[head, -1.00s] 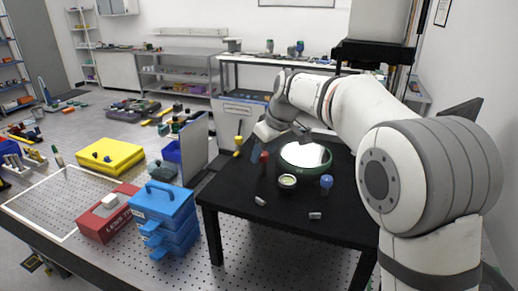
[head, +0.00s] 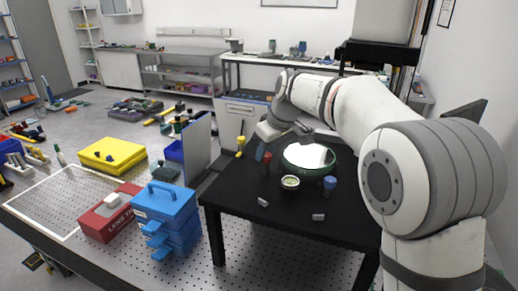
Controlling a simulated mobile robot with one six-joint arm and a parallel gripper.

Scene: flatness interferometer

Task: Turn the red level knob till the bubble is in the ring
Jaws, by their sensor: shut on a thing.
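The red level knob (head: 266,164) stands at the left of the green-rimmed round plate (head: 290,160) on the black table. My gripper (head: 263,154) reaches down over the red knob and is shut on it; its fingers partly hide the top. The round bubble level (head: 290,182) sits at the plate's front edge, with a pale face. The bubble and the ring in it are too small to tell apart. A blue knob (head: 330,183) stands at the plate's front right.
Two small grey pieces, one left (head: 263,202) and one right (head: 318,217), lie on the black table (head: 240,225). A blue drawer box (head: 167,210) and a red box (head: 107,215) stand on the perforated bench at left. A grey upright panel (head: 197,150) stands behind them.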

